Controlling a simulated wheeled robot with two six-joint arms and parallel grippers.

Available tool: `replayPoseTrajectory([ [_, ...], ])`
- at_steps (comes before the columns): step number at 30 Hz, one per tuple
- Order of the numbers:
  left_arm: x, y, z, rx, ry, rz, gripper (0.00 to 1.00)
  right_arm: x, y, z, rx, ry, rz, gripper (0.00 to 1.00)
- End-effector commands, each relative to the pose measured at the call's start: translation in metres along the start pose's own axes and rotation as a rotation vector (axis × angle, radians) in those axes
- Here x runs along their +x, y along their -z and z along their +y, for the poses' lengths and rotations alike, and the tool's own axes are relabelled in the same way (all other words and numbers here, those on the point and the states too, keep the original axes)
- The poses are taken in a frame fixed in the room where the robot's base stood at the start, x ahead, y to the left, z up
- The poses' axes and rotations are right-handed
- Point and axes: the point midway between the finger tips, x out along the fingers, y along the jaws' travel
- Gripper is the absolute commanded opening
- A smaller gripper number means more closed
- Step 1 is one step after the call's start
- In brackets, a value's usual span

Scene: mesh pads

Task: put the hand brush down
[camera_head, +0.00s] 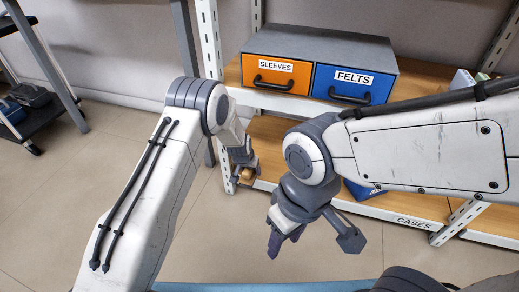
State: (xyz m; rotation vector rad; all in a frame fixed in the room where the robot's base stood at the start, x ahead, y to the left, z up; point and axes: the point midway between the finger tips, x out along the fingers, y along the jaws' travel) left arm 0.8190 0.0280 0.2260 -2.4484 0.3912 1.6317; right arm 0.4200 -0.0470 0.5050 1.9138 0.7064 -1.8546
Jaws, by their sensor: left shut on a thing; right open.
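My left gripper (245,172) is small in view beside the front of the shelf unit, left of the lower shelf board. It is shut on a small tan-brown piece, which I take to be the hand brush (247,175). Most of the brush is hidden by the gripper, and I cannot tell if it touches anything. My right gripper (312,244) is lower and nearer, its two dark fingers spread wide apart and empty, over the floor in front of the shelf unit.
An orange SLEEVES drawer (276,71) and a blue FELTS drawer (350,84) sit on the upper shelf. The lower shelf (268,135) bears a CASES label (414,223) and a partly hidden blue box (362,190). A dark cart (40,118) stands far left. Open floor (35,200) lies left.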

Motion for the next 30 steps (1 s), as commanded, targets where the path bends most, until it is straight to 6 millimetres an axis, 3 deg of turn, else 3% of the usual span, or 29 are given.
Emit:
replayPoseTrajectory([
  [2, 0.005, 0.013, -0.001, 0.002, 0.004, 0.000, 0.00, -0.007, 0.000, -0.001, 0.000, 0.000, -0.001, 0.50],
  [3, 0.017, 0.019, 0.000, 0.002, 0.002, 0.004, 0.00, 0.010, -0.001, 0.001, 0.000, 0.000, -0.001, 0.50],
  [4, 0.020, 0.025, 0.000, 0.000, 0.002, 0.005, 0.00, 0.015, -0.001, 0.001, 0.000, 0.000, -0.001, 0.50],
  [15, 0.043, 0.085, -0.001, -0.001, 0.003, 0.002, 0.00, 0.054, -0.004, 0.004, 0.000, 0.000, -0.002, 0.50],
  [26, 0.046, 0.102, -0.001, -0.001, 0.003, 0.000, 0.00, 0.064, -0.004, 0.005, 0.000, 0.000, -0.001, 0.50],
  [30, 0.064, 0.095, -0.001, -0.001, 0.003, -0.002, 0.00, 0.083, -0.005, 0.006, 0.000, 0.000, -0.001, 0.50],
])
